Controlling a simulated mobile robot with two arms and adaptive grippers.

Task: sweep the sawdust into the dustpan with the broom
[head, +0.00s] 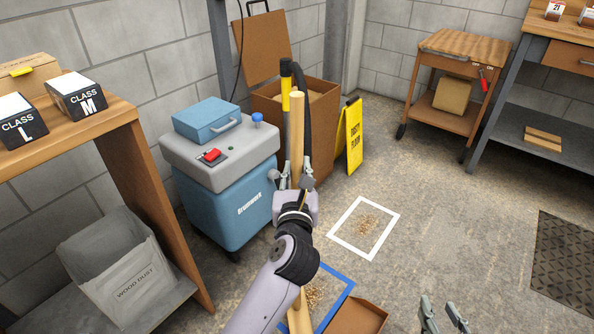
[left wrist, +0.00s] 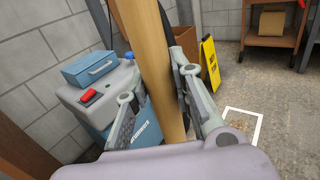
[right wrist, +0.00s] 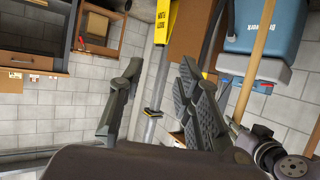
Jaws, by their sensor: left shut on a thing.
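The broom's wooden handle (head: 296,130) stands nearly upright in the head view; its lower end runs behind my arm and its head is not visible. My left gripper (head: 295,180) is shut around the handle, which also shows between its fingers in the left wrist view (left wrist: 154,60). One sawdust patch (head: 367,224) lies inside a white floor square, another (head: 314,296) inside a blue outline, partly hidden by my arm. A brown, flat-sided thing (head: 357,318) at the bottom edge may be the dustpan; it is cut off. My right gripper (head: 443,316) is open and empty.
A blue and grey vacuum (head: 228,200) stands left of the handle, with a cardboard box (head: 322,125) and yellow floor sign (head: 353,135) behind. A wooden bench (head: 150,165) is at left, a cart (head: 462,90) at back right.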

